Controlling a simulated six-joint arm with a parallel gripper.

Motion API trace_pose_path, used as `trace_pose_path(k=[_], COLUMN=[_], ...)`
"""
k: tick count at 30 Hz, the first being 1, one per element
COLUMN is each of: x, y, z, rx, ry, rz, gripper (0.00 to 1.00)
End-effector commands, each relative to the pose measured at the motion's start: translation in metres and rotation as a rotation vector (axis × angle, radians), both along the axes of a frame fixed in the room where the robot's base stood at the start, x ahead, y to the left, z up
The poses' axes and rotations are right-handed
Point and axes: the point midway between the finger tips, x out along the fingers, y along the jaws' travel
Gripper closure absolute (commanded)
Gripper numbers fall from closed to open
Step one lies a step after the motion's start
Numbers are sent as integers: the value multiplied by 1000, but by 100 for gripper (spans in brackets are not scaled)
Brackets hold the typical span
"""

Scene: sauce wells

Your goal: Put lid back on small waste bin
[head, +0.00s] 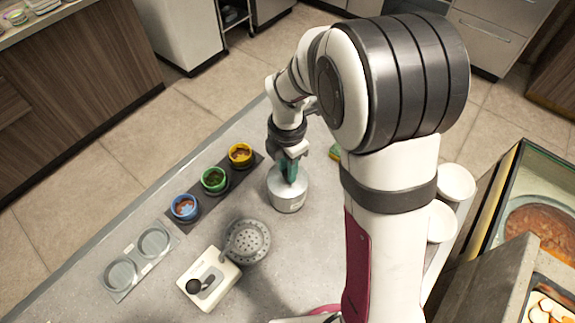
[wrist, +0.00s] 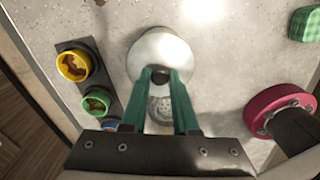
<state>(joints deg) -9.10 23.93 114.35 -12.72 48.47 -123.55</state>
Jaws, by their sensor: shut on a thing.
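A small silver waste bin (head: 288,199) stands upright on the grey counter, under my gripper (head: 289,170). A pale metal round lid (wrist: 160,48) fills the middle of the wrist view, with a dark knob at its centre. The green fingers of my gripper (wrist: 161,76) are closed around this knob. In the head view the lid is at the bin's top. I cannot tell whether it rests on the rim or is held just above it. The bin's opening is hidden by the lid.
Yellow (head: 240,154), green (head: 214,179) and blue (head: 184,207) sauce cups stand on a dark strip left of the bin. A perforated grey disc (head: 247,241) and a white block (head: 208,278) lie nearer. A green sponge (wrist: 305,25) lies on the right.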

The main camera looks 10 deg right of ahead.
Motion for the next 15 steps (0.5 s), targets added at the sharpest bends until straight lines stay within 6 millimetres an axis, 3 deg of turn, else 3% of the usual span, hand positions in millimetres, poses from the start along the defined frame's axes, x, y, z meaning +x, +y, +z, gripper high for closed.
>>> trace_pose_path(k=[7, 8, 13, 15], x=[0, 0, 0, 0], y=[0, 0, 0, 0], z=[0, 0, 0, 0], rx=[0, 0, 0, 0], ry=[0, 0, 0, 0], rz=[0, 0, -1, -1], gripper=[100, 70, 40, 37])
